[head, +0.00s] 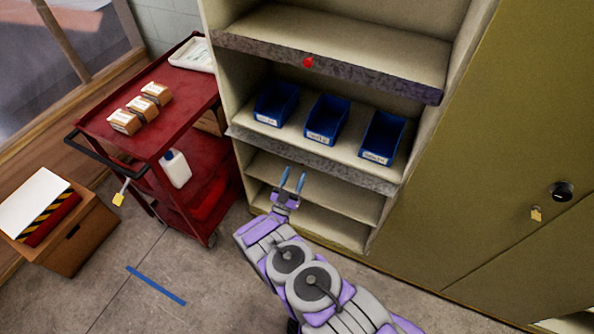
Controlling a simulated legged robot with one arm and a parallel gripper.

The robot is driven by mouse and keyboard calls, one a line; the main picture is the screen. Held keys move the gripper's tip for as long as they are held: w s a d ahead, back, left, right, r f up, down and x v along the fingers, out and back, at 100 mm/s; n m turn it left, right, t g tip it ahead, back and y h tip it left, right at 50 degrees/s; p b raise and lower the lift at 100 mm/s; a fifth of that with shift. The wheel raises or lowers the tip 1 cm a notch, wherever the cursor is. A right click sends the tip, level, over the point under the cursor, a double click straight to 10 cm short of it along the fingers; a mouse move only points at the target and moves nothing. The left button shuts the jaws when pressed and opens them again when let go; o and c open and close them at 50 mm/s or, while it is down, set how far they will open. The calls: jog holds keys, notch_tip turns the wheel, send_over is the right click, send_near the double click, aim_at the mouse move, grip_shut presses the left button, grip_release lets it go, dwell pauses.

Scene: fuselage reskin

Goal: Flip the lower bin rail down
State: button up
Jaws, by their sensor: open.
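In the head view, the lower bin rail (312,160) is a worn grey strip along the front edge of the shelf that holds the blue bins. It runs across the shelf front, sloping down to the right. My gripper (293,181) is open, its two blue fingers apart and pointing up toward the rail, a little below it in the picture. No contact with the rail is visible, and the exact depth between them is hard to tell.
Three blue bins (326,120) stand on the shelf behind the lower rail. A red cart (95,120) with small boxes is on the left. A tan cabinet (480,150) with a lock is on the right. Lower shelves (335,195) look empty. Floor with blue tape (155,285) is clear.

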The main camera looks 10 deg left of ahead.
jog(key=shift+b+v, duration=0.45)
jog(key=shift+v, duration=0.8)
jog(key=shift+f, duration=0.1)
